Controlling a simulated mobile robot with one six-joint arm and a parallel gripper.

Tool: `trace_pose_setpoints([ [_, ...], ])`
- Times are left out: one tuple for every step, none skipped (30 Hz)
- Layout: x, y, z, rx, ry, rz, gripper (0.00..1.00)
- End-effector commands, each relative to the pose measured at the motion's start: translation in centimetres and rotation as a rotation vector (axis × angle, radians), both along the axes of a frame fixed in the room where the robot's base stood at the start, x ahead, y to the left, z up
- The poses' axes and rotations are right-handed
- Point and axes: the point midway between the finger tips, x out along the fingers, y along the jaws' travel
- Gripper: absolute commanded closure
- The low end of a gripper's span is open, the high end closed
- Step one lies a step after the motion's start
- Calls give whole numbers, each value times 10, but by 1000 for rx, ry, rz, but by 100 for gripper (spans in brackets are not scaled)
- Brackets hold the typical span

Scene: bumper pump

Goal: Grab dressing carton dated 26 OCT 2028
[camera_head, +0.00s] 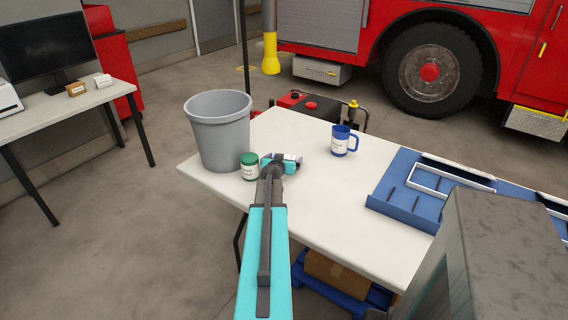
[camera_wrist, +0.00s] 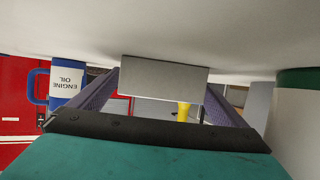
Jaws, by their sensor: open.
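My gripper (camera_head: 284,160) is low over the white table, between the green-lidded jar and the blue mug. In the wrist view, which is upside down, my gripper (camera_wrist: 160,92) has its fingers apart. A small pale box (camera_wrist: 165,76) sits against the table between them, its visible face blank. I cannot tell whether the fingers touch it. In the head view my gripper mostly hides it. On the left desk stand a brown carton (camera_head: 76,89) and a white carton (camera_head: 103,80). Their labels are too small to read, and no date is legible.
The jar (camera_head: 249,166) and grey bin (camera_head: 219,130) stand close left of my gripper. A blue divided tray (camera_head: 400,206) lies further right. The table's front middle is clear.

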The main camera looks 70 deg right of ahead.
Motion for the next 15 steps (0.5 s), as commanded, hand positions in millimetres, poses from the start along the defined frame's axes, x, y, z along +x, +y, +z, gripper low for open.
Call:
trace_pose_setpoints([
  [-1, 0, 0, 0, 0, -1, 4],
  [-1, 0, 0, 0, 0, -1, 4],
  [-1, 0, 0, 0, 0, -1, 4],
  [-1, 0, 0, 0, 0, -1, 4],
  [-1, 0, 0, 0, 0, -1, 4],
  [-1, 0, 0, 0, 0, -1, 4],
  [0, 0, 0, 0, 0, -1, 4],
  [0, 0, 0, 0, 0, -1, 4],
  [-1, 0, 0, 0, 0, -1, 4],
  [-1, 0, 0, 0, 0, -1, 6],
  [-1, 0, 0, 0, 0, -1, 11],
  [0, 0, 0, 0, 0, -1, 17],
  [0, 0, 0, 0, 0, 0, 22],
  [0, 0, 0, 0, 0, 0, 28],
  [0, 0, 0, 0, 0, 0, 34],
])
